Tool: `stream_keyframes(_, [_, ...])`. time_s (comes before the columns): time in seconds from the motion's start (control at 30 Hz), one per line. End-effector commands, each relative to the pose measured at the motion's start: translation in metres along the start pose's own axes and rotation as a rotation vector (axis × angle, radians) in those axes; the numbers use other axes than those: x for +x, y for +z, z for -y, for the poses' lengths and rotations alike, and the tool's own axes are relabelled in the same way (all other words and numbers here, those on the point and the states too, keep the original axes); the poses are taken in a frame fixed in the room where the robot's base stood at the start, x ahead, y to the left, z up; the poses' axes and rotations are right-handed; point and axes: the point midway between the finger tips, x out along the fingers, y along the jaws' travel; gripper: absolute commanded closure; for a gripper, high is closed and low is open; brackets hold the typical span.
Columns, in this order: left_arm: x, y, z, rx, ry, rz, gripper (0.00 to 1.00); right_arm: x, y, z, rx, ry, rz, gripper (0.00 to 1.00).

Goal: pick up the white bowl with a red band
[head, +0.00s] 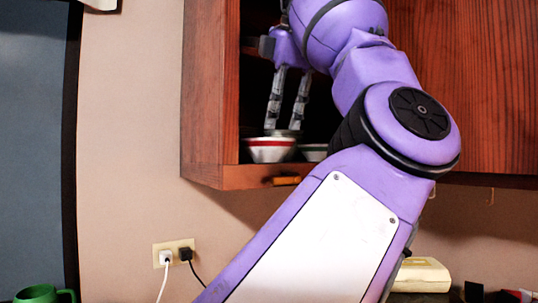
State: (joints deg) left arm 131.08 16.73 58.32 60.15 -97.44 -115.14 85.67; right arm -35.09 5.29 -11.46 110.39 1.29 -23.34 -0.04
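The white bowl with a red band (264,151) sits at the left of the open cupboard's lower shelf, near its front edge. My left gripper (284,119) points down inside the cupboard. Its two fingers are apart, with the tips at about rim height, above or just behind the bowl. I cannot tell whether either finger touches the bowl. Nothing shows held between the fingers. My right gripper is not in view.
A second light bowl (313,148) stands just right of it, partly hidden by my arm. The cupboard's side wall (211,85) is close on the left. A double outlet (174,252), a green mug (38,294) and a cream-coloured box (424,273) are lower down.

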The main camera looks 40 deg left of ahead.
Motion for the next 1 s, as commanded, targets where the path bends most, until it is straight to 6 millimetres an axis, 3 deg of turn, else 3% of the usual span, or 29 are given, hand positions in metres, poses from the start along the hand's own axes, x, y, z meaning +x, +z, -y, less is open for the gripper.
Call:
stream_keyframes(0.33, [0.033,0.001,0.003,0.000,-0.001,0.001,0.65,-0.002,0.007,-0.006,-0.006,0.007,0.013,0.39])
stream_keyframes(0.6, [0.070,0.001,0.009,-0.001,-0.001,0.002,0.65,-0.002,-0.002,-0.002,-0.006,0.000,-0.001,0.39])
stream_keyframes(0.9, [0.078,0.001,0.008,0.000,0.001,0.000,0.65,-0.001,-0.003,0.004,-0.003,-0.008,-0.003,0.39])
stream_keyframes(1.0, [0.078,0.001,0.008,0.000,0.001,0.000,0.75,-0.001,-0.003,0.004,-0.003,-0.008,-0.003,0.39])
